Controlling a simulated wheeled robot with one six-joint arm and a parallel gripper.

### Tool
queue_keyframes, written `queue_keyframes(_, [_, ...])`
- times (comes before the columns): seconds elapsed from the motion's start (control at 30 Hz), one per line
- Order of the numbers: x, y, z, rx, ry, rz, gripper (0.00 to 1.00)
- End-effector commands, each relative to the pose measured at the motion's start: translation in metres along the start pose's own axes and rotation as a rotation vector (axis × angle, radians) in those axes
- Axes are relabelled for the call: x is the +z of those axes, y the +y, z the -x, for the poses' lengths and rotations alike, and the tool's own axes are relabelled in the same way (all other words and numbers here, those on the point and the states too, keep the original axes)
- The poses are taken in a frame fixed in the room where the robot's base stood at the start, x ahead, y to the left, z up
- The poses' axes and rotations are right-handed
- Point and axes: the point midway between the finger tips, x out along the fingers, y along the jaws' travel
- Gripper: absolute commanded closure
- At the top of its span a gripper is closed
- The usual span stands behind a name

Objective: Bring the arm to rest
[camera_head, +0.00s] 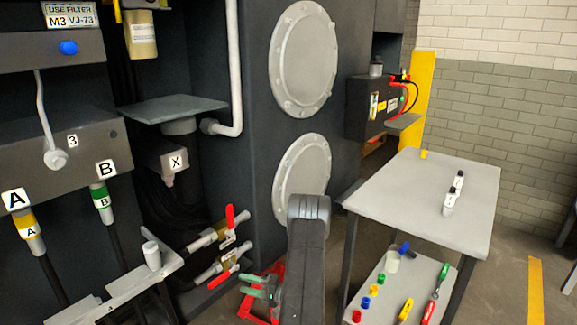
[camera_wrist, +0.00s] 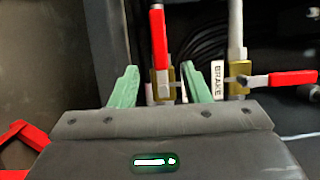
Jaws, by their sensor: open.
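My arm (camera_head: 306,250) reaches down in front of the dark chassis in the head view. My gripper (camera_head: 255,285) has green fingers, set apart with nothing between them. In the wrist view my gripper (camera_wrist: 159,80) faces two brass valves. The red handle (camera_wrist: 159,38) of one valve shows in line with the gap between the fingers, beyond them. The other red handle (camera_wrist: 280,78) lies sideways to the right. In the head view one red handle (camera_head: 230,217) stands up and the other (camera_head: 220,280) slants, both left of my gripper. I see no contact with them.
A grey table (camera_head: 415,190) with small items on top stands to the right; its lower shelf (camera_head: 385,292) holds coloured pieces and tools. A bench rail (camera_head: 125,290) is at lower left. A red frame (camera_wrist: 22,145) lies close left of the gripper. A BRAKE label (camera_wrist: 217,78) hangs between the valves.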

Motion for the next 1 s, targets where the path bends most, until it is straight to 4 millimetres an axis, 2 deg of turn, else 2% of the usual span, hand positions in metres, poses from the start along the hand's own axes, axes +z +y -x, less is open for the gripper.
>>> queue_keyframes(0.2, [0.001, 0.001, -0.041, 0.0, -0.005, 0.0, 0.57])
queue_keyframes(0.5, [0.001, 0.0, -0.076, 0.0, -0.002, 0.0, 0.57])
queue_keyframes(0.63, [0.001, 0.0, -0.082, 0.0, -0.001, -0.001, 0.57])
queue_keyframes(1.0, [0.0, 0.0, -0.08, 0.002, 0.0, 0.004, 0.57])
